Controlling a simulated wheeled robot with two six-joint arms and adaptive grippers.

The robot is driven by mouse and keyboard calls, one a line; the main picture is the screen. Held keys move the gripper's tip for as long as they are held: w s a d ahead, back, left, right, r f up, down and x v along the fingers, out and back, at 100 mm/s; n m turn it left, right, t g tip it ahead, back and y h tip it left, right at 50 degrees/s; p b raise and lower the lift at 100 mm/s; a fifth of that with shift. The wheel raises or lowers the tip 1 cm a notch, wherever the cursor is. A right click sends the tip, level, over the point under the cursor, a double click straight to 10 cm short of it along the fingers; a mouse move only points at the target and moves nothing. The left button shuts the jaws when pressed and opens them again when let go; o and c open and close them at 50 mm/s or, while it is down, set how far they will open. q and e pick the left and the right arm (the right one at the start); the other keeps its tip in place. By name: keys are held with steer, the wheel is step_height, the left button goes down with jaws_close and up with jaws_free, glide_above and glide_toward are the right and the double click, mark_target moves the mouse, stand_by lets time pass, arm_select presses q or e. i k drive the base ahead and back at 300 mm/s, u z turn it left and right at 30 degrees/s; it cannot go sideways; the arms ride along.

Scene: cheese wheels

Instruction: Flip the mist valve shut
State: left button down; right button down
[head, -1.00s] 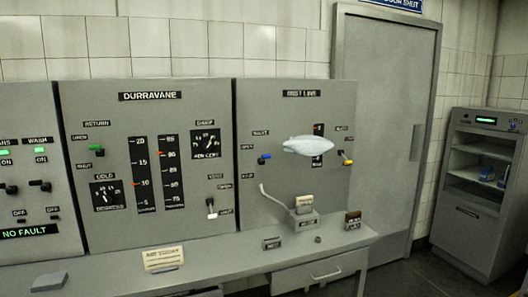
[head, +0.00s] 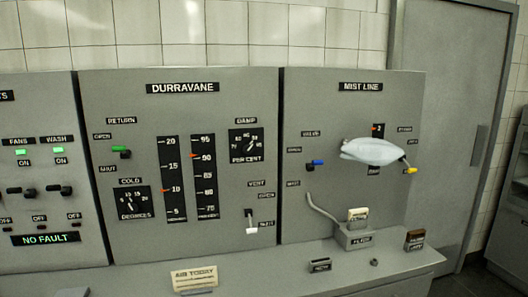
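The mist valve is a small lever with a blue tip (head: 318,162) on the left of the grey MIST LINE panel (head: 345,112). Its tip points right. An upper label, apparently OPEN, and a lower label, apparently SHUT, sit left of it. The lever is nearer the upper one. Neither of my grippers shows in the head view, and nothing touches the lever.
A pale, smooth, elongated object (head: 374,151) hides part of the panel's gauge, beside a yellow-tipped lever (head: 411,170). A box with a curved pipe (head: 354,237) stands on the ledge below. The DURRAVANE panel (head: 225,105) is left, a grey door (head: 450,130) right.

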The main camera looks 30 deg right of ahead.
mark_target(315, 164)
steer(key=u, duration=0.05)
steer(key=i, duration=0.9)
steer(key=z, duration=0.85)
steer(key=i, duration=0.45)
steer(key=z, duration=0.5)
